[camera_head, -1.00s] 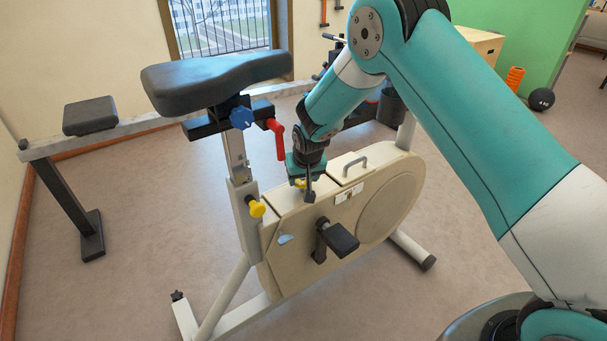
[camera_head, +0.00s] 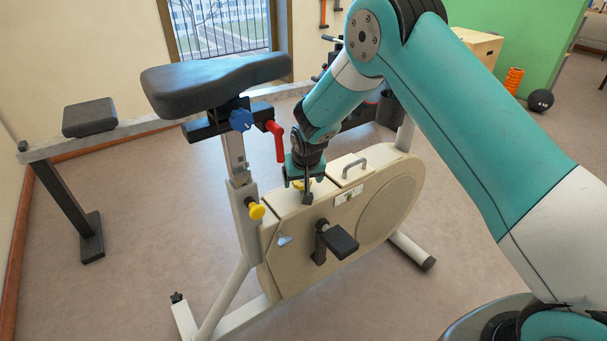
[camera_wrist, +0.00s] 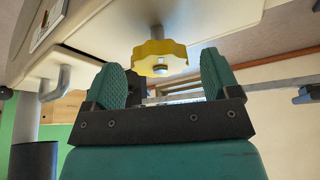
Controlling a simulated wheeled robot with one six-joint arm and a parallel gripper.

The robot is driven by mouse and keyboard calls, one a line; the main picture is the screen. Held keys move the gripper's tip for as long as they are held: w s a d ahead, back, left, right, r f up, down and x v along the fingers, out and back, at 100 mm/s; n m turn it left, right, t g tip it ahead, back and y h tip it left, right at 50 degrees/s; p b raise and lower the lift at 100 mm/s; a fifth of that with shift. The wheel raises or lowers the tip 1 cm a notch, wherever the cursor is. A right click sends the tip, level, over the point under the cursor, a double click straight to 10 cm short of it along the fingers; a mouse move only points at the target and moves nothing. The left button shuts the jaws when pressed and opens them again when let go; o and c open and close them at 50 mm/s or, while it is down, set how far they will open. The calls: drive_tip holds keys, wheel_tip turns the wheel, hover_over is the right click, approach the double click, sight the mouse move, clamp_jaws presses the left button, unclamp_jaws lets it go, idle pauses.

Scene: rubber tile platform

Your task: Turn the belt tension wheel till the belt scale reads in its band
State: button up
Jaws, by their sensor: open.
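The yellow lobed wheel (camera_wrist: 160,58) sits on a short stem from the bike's cream housing. In the wrist view it lies between and just beyond my two green fingertips, with a gap on each side. In the head view only a bit of this wheel (camera_head: 301,184) shows behind my gripper (camera_head: 297,189), at the housing's top. My gripper (camera_wrist: 163,78) is open and holds nothing. A small white plate with a dark window (camera_head: 347,194), seemingly the belt scale, is on the housing side. Part of it shows in the wrist view (camera_wrist: 48,22); its reading is too small to tell.
A metal handle (camera_head: 352,165) stands on the housing right of my gripper. A red lever (camera_head: 276,140), a blue knob (camera_head: 241,119) and another yellow knob (camera_head: 257,211) are at the seat post. The black saddle (camera_head: 215,80) overhangs to the left. A pedal (camera_head: 340,240) sticks out in front.

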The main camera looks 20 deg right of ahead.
drive_tip(key=p+v, duration=0.2)
drive_tip(key=v, duration=1.5)
drive_tip(key=shift+r, duration=0.25)
drive_tip(key=shift+d, duration=0.1)
